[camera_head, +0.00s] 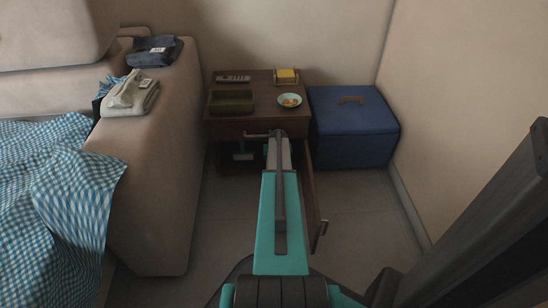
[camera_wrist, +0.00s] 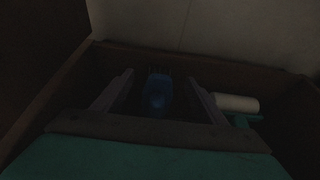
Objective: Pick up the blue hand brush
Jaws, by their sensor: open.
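The blue hand brush (camera_wrist: 158,92) lies in a dark drawer (camera_wrist: 265,74) in the wrist view, its bristly end pointing away from me. My gripper (camera_wrist: 160,76) is open, with one finger on each side of the brush and a gap showing on both sides. The view is dim, so I cannot tell how far the fingertips are above the brush. In the head view my own arm covers the gripper, and I cannot make out the brush there.
A lint roller (camera_wrist: 236,103) with a white roll lies right of my right finger. The wooden nightstand (camera_head: 258,127) carries a remote (camera_head: 233,78), a green box (camera_head: 231,101), a bowl (camera_head: 290,100) and a yellow block (camera_head: 286,75). A blue box (camera_head: 352,128) stands to its right, a sofa (camera_head: 160,190) to its left.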

